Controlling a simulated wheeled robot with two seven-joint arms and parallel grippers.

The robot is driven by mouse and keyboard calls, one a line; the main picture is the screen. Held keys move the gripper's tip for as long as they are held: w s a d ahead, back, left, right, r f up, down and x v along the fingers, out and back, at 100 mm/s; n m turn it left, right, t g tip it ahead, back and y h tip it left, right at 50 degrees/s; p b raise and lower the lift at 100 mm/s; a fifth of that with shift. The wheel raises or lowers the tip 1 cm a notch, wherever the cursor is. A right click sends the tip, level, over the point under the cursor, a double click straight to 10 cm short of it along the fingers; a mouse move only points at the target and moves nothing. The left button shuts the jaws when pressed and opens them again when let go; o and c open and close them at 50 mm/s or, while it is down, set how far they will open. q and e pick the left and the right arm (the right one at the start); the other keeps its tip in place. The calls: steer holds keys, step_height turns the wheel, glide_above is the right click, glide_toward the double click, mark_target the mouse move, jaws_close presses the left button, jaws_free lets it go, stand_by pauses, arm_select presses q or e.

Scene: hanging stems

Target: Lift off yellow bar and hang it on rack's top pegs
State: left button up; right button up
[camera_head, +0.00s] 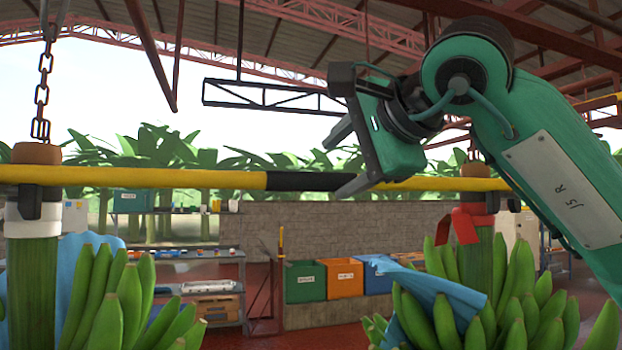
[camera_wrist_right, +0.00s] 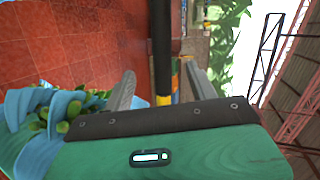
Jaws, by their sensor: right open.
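The yellow bar (camera_head: 150,178) runs level across the head view in front of two hanging banana stems, with a black middle section (camera_head: 305,181). Dark holders at the stem tops meet it at left and right. My right gripper (camera_head: 337,165) is open at the black section, one finger above the bar and one at its lower edge. In the right wrist view the bar (camera_wrist_right: 162,45) passes between the two spread fingers of the gripper (camera_wrist_right: 160,72), with gaps on both sides. My left gripper is out of view. I cannot make out the rack's top pegs.
Green banana bunches hang below the left stem (camera_head: 33,265) and right stem (camera_head: 474,255), with blue sheeting beside them. A chain (camera_head: 41,90) holds the left stem. Shelves (camera_head: 215,290), a green bin (camera_head: 305,282) and an orange bin (camera_head: 341,278) stand farther back.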

mark_target(317, 177)
steer(key=x, duration=0.3)
steer(key=shift+w+a+p, duration=0.3)
steer(key=shift+p, duration=0.15)
steer(key=p+x, duration=0.1)
steer(key=x, duration=0.3)
steer(key=shift+w+a, duration=0.15)
steer(key=shift+a, duration=0.15)
steer(key=shift+d+r, duration=0.1)
steer(key=shift+d, duration=0.05)
steer(key=c, duration=0.4)
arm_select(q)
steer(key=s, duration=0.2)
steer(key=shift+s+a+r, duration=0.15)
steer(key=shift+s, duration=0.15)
arm_select(e)
steer(key=c, duration=0.9)
steer(key=shift+o, duration=0.2)
